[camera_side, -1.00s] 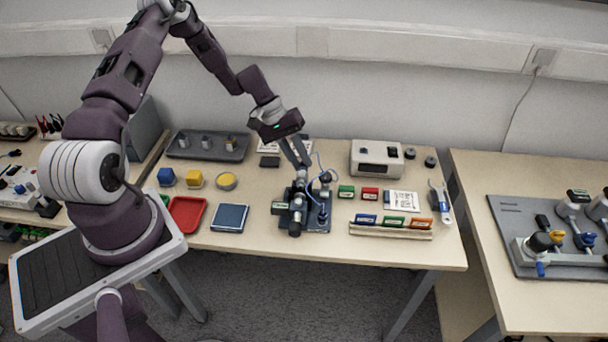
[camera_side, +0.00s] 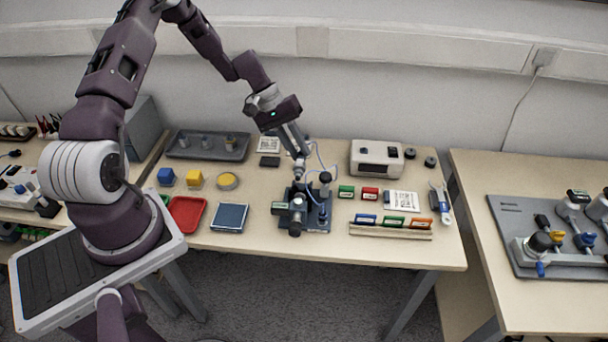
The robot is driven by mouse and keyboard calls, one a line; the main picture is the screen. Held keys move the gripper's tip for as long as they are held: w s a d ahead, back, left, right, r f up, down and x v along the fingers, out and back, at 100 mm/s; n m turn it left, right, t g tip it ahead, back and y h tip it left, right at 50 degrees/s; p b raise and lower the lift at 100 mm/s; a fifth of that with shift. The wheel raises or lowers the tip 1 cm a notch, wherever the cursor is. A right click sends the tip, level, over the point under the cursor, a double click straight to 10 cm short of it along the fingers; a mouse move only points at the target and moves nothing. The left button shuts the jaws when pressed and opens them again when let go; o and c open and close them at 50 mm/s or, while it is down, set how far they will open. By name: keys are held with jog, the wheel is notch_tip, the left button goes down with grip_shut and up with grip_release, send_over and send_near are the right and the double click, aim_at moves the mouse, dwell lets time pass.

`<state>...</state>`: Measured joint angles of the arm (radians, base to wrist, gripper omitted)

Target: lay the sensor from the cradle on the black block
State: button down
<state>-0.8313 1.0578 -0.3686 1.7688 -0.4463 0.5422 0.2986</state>
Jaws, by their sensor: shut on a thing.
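My gripper (camera_side: 300,156) points down above the dark fixture (camera_side: 316,218) in the middle of the table. It is shut on a small grey piece, which looks like the sensor (camera_side: 301,170), with a thin pale-blue cable looping to its right. The sensor hangs close over the fixture's upper part; the cradle cannot be told apart from the dark parts there. A small flat black block (camera_side: 269,161) lies on the table to the left of the gripper, in front of a printed card. Its top looks bare.
A grey tray (camera_side: 178,153), a yellow-filled dish (camera_side: 228,181), a red tray (camera_side: 187,214) and a blue pad (camera_side: 230,218) lie to the left. A white instrument box (camera_side: 376,158) and a rack of coloured modules (camera_side: 391,231) are to the right.

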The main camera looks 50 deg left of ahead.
jog(key=s+a+f, duration=0.1)
jog(key=s+a, duration=0.6)
jog(key=shift+a+f, duration=0.15)
jog(key=shift+a, duration=0.2)
dwell(0.4)
dwell(0.4)
jog(key=shift+f, duration=3.7)
jog(key=shift+f, duration=0.85)
jog(key=c, duration=1.2)
grip_release()
jog(key=shift+c, duration=0.2)
jog(key=shift+s+a, duration=0.1)
jog(key=shift+c, duration=0.4)
